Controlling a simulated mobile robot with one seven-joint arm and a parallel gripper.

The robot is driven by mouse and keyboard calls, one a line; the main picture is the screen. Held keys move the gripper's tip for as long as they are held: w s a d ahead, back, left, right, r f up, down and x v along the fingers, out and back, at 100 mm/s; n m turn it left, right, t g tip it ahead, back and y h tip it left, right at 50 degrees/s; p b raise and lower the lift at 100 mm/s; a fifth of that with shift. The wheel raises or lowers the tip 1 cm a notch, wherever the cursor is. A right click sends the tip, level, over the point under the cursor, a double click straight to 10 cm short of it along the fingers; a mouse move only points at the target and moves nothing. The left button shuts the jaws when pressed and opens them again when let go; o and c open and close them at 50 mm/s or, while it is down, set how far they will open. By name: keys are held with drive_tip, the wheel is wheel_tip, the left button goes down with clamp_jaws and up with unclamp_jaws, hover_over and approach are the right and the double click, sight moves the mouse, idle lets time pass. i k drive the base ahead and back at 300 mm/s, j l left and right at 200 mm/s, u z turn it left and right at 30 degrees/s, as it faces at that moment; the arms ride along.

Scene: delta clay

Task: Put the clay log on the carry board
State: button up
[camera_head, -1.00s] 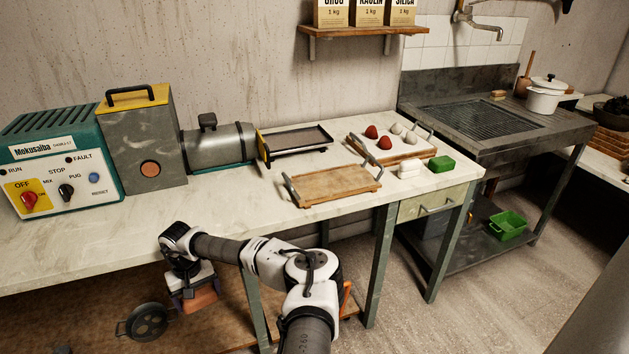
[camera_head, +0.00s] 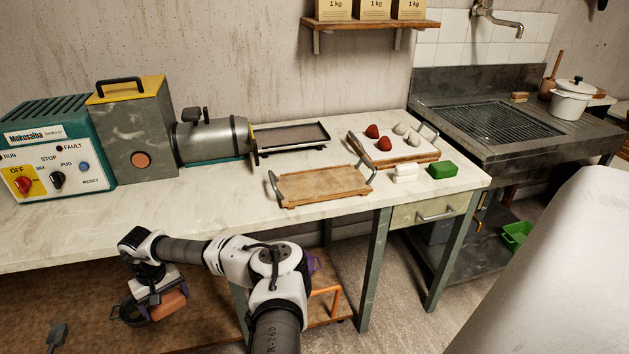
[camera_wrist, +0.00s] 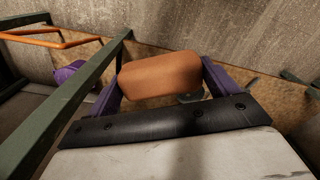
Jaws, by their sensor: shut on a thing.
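An orange-brown clay log (camera_wrist: 160,75) is held between the two purple fingers of my gripper (camera_wrist: 158,85) in the wrist view. In the head view the log (camera_head: 168,305) shows at the end of my arm, low in front of the bench and below its top. My gripper (camera_head: 155,295) is shut on it. The carry board (camera_head: 322,186), a wooden board with grey handles at its ends, lies on the bench top to the right of and above my gripper. The board is bare.
A teal pug mill (camera_head: 50,150) stands at the left of the bench, its barrel (camera_head: 213,140) pointing toward a dark tray (camera_head: 290,136). A tray with red and grey lumps (camera_head: 415,155), a white block (camera_head: 405,173) and a green block (camera_head: 443,170) sit right of the board. The bench front edge lies between gripper and board.

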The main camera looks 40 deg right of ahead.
sight(308, 185)
drive_tip(key=k+l+u, duration=0.15)
drive_tip(key=l, duration=0.25)
drive_tip(key=k+l+u, duration=0.1)
drive_tip(key=l, duration=0.35)
drive_tip(key=k+l, duration=0.15)
drive_tip(key=l, duration=0.25)
drive_tip(key=k+l, duration=0.15)
drive_tip(key=l, duration=0.25)
drive_tip(key=k+l+u, duration=0.1)
drive_tip(key=l, duration=0.35)
drive_tip(key=k+l, duration=0.25)
drive_tip(key=l, duration=0.15)
